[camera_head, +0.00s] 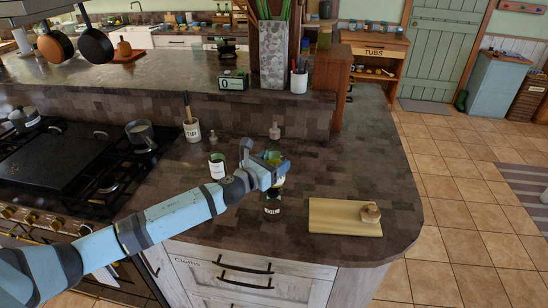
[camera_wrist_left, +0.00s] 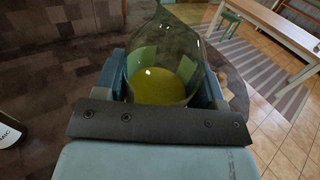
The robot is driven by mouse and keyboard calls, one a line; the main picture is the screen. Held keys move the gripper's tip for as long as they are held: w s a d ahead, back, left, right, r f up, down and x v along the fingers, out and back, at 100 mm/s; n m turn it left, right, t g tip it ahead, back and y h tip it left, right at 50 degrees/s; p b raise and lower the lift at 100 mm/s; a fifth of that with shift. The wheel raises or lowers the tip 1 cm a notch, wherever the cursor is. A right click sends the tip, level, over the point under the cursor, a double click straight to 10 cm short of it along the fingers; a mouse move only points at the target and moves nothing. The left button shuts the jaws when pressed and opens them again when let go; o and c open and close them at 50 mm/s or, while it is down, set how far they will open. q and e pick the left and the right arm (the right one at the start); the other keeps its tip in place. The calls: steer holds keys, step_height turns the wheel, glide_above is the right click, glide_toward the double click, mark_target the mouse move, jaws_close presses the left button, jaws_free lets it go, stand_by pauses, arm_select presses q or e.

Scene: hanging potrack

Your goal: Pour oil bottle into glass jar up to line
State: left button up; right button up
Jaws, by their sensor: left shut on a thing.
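My left gripper (camera_head: 268,163) is shut on a clear glass oil bottle above the front part of the counter. The oil bottle (camera_wrist_left: 162,78) fills the middle of the left wrist view, between the fingers. It has yellow-green oil low inside and narrows toward its top; it looks about upright. In the head view the gripper partly covers the bottle. A small dark labelled container (camera_head: 272,203) stands just below and in front of the gripper; I cannot tell whether it is the glass jar. No fill line can be made out. My right gripper is not in view.
A wooden board (camera_head: 335,217) with a small round object (camera_head: 370,212) lies to the right. A utensil crock (camera_head: 191,130) and the stove (camera_head: 62,160) are farther left. The counter's right end is clear.

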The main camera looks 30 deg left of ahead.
arm_select(q)
steer(key=shift+w+a+r, duration=0.25)
steer(key=shift+w+a, duration=0.1)
steer(key=shift+a, duration=0.05)
steer(key=shift+d, duration=0.1)
steer(key=shift+f, duration=0.15)
step_height(320, 180, down, 3)
steer(key=shift+r+b, duration=0.15)
steer(key=shift+b, duration=1.05)
steer(key=shift+d+f, duration=0.1)
steer(key=shift+f, duration=0.1)
steer(key=shift+s+d+r+n+p, duration=0.15)
steer(key=shift+d+r+n+p, duration=0.15)
steer(key=shift+d+n, duration=0.25)
steer(key=shift+s+d+r+n+p, duration=0.15)
steer(key=shift+d+n+p, duration=0.25)
steer(key=shift+d+n, duration=0.1)
steer(key=shift+s+d, duration=0.1)
steer(key=shift+d, duration=0.1)
